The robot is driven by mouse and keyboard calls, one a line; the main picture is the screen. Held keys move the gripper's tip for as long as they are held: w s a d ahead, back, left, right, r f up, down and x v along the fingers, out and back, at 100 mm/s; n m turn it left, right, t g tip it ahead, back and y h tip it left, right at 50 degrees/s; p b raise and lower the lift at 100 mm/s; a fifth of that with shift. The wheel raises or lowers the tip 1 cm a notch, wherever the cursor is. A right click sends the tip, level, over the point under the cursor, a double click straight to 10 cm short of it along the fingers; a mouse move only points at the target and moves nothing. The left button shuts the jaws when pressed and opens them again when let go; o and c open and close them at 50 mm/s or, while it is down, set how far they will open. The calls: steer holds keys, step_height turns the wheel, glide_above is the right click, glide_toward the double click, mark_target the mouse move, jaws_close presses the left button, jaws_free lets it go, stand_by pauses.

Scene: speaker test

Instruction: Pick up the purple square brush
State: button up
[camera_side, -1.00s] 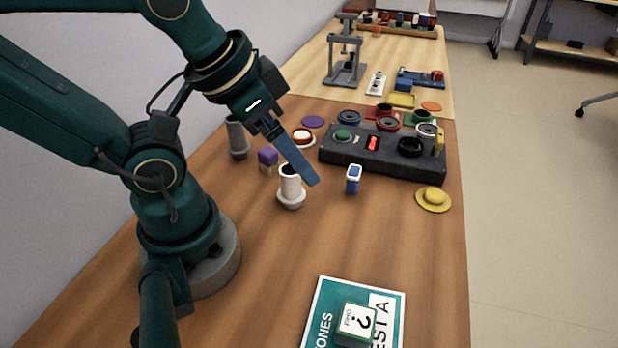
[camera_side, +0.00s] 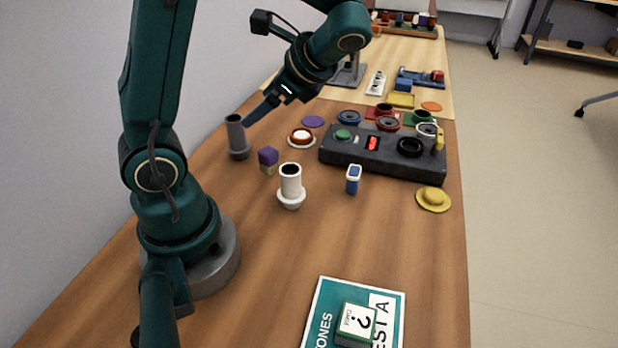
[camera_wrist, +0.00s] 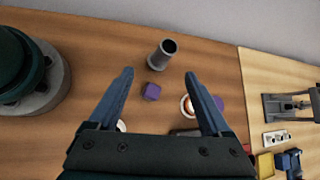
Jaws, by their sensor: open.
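The purple square brush (camera_side: 268,157) stands on the wooden table, a small purple block on a tan lower part. In the wrist view the purple brush (camera_wrist: 152,91) shows between my two fingers, farther off on the table. My gripper (camera_side: 247,120) is open and empty, above the table near the grey cylinder. In the wrist view my gripper's blue fingers (camera_wrist: 158,75) are spread wide and touch nothing.
A grey cylinder (camera_side: 237,137) stands beyond the brush. A white cup-like piece (camera_side: 291,185) and a red-and-white round piece (camera_side: 301,137) are close by. A dark control box (camera_side: 345,154) is to the right.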

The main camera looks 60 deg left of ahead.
mark_target(270, 151)
steer(key=a+f+g, duration=0.1)
steer(key=a+f+m+g+y, duration=0.1)
steer(key=f, duration=0.1)
steer(key=w+a+f+m+g+y, duration=0.1)
steer(key=f, duration=0.1)
steer(key=shift+w+a+f, duration=0.1)
steer(key=shift+a+f, duration=0.05)
steer(key=shift+f, duration=0.4)
steer(key=shift+s+f, duration=0.2)
steer(key=shift+f, duration=2.05)
step_height(270, 151, down, 2)
steer(key=shift+f, duration=0.1)
steer(key=shift+x, duration=1.05)
steer(key=shift+s+a+f, duration=0.25)
steer(key=shift+a+f, duration=0.05)
steer(key=shift+f, duration=0.05)
jaws_close()
